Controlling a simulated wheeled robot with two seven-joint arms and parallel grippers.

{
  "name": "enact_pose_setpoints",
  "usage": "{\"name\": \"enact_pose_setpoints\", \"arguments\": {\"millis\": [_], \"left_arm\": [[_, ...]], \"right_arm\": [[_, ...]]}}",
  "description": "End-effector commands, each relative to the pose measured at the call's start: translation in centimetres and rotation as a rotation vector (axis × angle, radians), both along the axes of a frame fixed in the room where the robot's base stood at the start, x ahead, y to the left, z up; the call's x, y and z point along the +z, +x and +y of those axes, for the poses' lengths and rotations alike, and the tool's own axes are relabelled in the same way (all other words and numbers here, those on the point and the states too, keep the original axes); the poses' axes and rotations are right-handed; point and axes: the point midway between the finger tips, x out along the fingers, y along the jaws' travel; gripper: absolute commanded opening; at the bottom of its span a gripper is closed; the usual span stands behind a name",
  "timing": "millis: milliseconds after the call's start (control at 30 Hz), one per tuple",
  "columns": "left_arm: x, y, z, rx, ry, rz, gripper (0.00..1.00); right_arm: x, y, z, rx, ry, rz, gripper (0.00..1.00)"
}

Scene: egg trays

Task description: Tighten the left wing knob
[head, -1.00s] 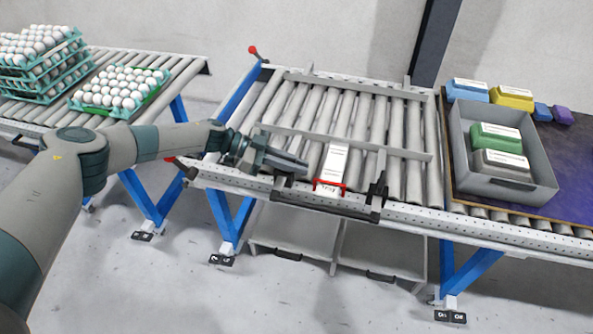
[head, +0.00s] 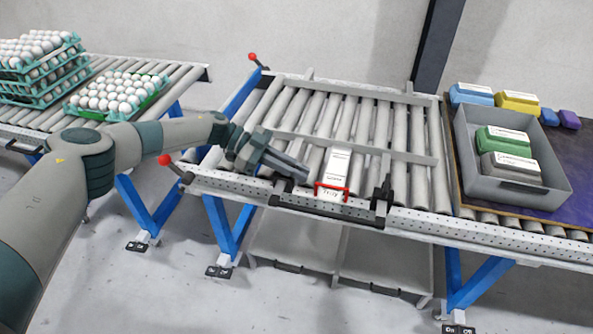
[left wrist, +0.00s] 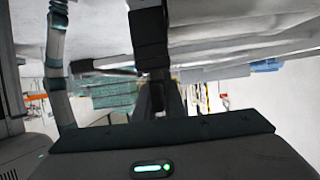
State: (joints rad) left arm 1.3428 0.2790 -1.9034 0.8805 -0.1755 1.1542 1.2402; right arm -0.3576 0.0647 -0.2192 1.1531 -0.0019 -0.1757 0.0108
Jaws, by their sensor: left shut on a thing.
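My left gripper (head: 303,175) is at the front rail of the middle roller conveyor (head: 225,184). It is shut at the left end of the black bar (head: 330,210), where it covers the left wing knob. The knob itself is hidden, so its angle cannot be told. A black upright clamp part (head: 383,195) stands at the bar's right end. In the left wrist view my dark gripper fingers (left wrist: 150,50) point up the picture, and no knob can be made out. My right gripper is not in view.
A white label card with a red frame (head: 331,192) stands just right of my gripper. A red-ball lever (head: 165,160) is beside my forearm. Egg trays (head: 120,95) are on the left conveyor. A grey crate (head: 515,190) with cartons is at the right.

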Motion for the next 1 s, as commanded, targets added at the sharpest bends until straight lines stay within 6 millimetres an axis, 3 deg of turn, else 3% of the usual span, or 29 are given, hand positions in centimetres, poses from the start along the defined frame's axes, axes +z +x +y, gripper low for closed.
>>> {"name": "enact_pose_setpoints", "arguments": {"millis": [100,133,200,667,1000], "left_arm": [[-0.4,-0.2,0.1,-0.003,0.005,0.001,0.0],[-0.4,-0.2,0.1,-0.004,0.005,0.001,0.17],[-0.3,-0.2,0.0,-0.003,0.004,0.001,0.28],[0.1,0.2,0.6,0.0,0.001,0.0,0.28],[1.6,1.6,4.5,0.002,0.001,-0.001,0.28]], "right_arm": [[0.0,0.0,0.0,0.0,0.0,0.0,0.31],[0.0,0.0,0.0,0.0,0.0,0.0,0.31],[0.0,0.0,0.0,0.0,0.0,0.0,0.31],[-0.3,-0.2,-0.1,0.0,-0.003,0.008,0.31],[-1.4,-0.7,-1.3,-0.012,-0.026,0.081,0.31]]}}
